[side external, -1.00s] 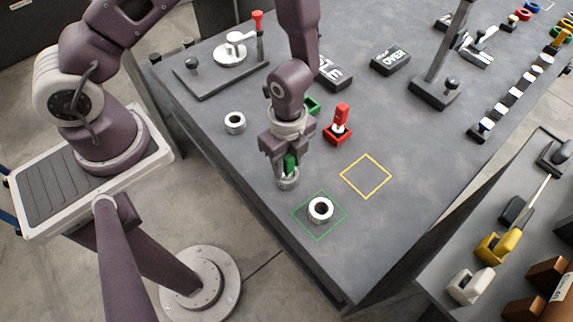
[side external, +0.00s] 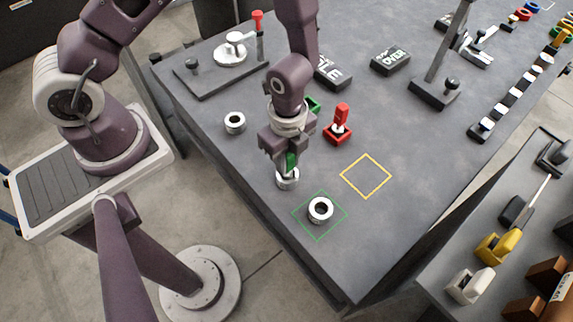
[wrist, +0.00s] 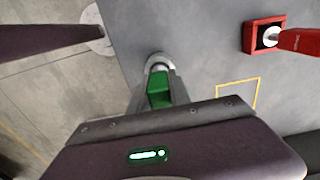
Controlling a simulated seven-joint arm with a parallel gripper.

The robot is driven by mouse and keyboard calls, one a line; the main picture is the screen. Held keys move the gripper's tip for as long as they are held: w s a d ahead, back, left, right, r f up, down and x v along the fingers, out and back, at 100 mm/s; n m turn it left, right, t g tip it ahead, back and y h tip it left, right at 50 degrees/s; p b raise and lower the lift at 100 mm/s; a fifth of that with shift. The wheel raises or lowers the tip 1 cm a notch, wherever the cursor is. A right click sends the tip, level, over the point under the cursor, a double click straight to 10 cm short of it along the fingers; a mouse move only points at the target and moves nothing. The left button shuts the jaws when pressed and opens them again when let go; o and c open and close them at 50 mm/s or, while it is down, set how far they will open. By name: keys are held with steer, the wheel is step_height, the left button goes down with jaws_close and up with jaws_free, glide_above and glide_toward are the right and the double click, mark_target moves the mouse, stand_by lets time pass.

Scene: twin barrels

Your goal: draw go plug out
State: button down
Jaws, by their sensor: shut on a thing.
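My gripper (side external: 288,163) is shut on the green go plug (side external: 291,160), which points down over a pale ring-shaped barrel (side external: 287,180) on the table. In the wrist view the green plug (wrist: 158,88) shows between the fingers, with its metallic lower part at the barrel (wrist: 159,58). I cannot tell how much of its tip is inside the barrel. A second barrel (side external: 320,210), with an open dark bore, stands inside the green square outline (side external: 340,225). A red plug (side external: 342,114) stands in a red holder (side external: 338,134). A green holder (side external: 313,104) is partly hidden behind my gripper.
Another pale ring (side external: 235,122) stands to the left of my gripper. The yellow square outline (side external: 366,177) is empty. Dark lettered blocks (side external: 390,60) and a lever stand (side external: 436,92) are farther back. The table's front edge is near the held plug.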

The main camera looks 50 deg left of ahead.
steer(key=shift+r, duration=0.15)
steer(key=shift+r, duration=5.45)
